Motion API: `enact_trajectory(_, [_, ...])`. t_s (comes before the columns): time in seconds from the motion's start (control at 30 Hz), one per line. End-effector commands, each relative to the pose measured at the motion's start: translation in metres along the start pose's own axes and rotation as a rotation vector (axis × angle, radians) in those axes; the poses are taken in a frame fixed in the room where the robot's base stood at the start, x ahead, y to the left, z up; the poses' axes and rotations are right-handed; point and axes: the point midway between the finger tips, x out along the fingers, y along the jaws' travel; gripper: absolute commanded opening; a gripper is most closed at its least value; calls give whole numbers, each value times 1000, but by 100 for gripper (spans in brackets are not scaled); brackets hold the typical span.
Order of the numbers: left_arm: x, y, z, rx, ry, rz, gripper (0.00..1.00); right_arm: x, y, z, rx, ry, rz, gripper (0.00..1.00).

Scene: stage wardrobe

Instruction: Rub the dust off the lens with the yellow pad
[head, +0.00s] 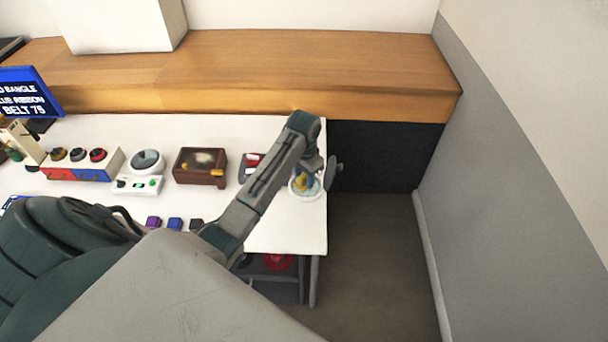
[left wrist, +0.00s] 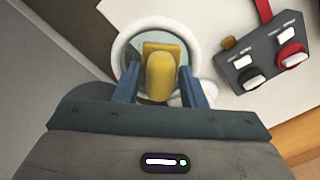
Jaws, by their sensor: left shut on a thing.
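The lens (left wrist: 128,48) is a round glassy disc in a white ring, at the right end of the white table; it also shows in the head view (head: 316,186). The yellow pad (left wrist: 160,72) has a rounded grip on a flat base and shows small in the head view (head: 301,183). My left gripper (left wrist: 165,88) is shut on the yellow pad and holds it over the lens. I cannot tell whether the pad touches the glass. Dust on the lens is too small to make out. My right gripper is not in view.
A grey switch panel (left wrist: 262,55) lies beside the lens. A brown box (head: 201,167), a white scale-like device (head: 140,180) and a drawer unit with knobs (head: 83,164) stand further left. Small coloured blocks (head: 175,223) lie near the front. The table's right edge is close to the lens.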

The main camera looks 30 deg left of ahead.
Motion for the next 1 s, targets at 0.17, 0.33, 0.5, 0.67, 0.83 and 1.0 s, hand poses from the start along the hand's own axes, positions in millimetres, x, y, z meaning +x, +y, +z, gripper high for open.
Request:
enact_trajectory(0.17, [-1, 4, -4, 0, 1, 2, 19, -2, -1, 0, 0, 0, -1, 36])
enact_trajectory(0.33, [-2, 15, -14, 1, 2, 2, 19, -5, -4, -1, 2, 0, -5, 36])
enact_trajectory(0.5, [-2, 26, -25, 1, 3, 4, 19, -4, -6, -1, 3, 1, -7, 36])
enact_trajectory(0.67, [-2, 32, -30, 3, 7, 7, 20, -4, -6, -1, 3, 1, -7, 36])
enact_trajectory(0.83, [-2, 30, -28, 4, 10, 8, 19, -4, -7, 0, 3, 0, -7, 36])
enact_trajectory(1.0, [-2, 20, -19, 4, 9, 7, 19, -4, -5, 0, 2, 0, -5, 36])
